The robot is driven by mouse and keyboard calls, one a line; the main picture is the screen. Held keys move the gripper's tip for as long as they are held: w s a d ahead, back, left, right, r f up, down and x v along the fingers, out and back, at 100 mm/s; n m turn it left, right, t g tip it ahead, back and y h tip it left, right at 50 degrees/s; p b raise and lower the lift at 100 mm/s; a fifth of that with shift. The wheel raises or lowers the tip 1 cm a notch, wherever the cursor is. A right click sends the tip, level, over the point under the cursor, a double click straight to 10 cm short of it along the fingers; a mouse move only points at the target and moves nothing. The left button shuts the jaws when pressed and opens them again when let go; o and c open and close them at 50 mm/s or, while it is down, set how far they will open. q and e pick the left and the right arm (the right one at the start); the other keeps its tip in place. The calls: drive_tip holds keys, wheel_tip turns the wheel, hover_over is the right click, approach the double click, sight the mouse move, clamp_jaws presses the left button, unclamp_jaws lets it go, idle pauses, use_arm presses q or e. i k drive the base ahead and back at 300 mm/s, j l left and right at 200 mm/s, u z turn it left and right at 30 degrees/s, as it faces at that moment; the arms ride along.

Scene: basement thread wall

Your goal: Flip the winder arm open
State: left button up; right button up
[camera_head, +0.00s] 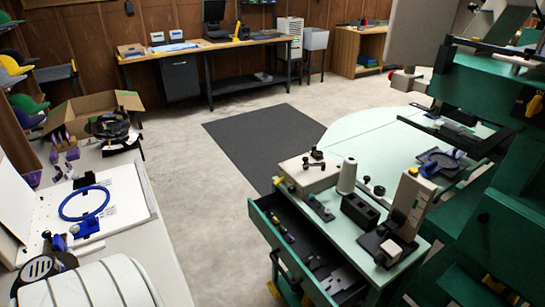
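On the pale green machine table (365,150), a cream box (308,175) with black knobs and a small lever on top stands at the left corner. An upright cream unit (410,200) with a slotted front and an orange top knob stands on a black base (388,246) at the front right. I cannot tell for certain which of the two is the winder, and the position of a winder arm is too small to make out. A white thread cone (347,176) stands between them, behind a black block (360,210) with holes. Neither of my grippers shows.
An open drawer (290,258) with tools juts out below the table's left front. A green embroidery machine (500,150) fills the right. A side table with a blue hoop (84,203) stands left. Floor around the dark mat (262,140) is clear.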

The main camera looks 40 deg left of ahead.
sight(305, 159)
drive_tip(key=u, duration=1.1)
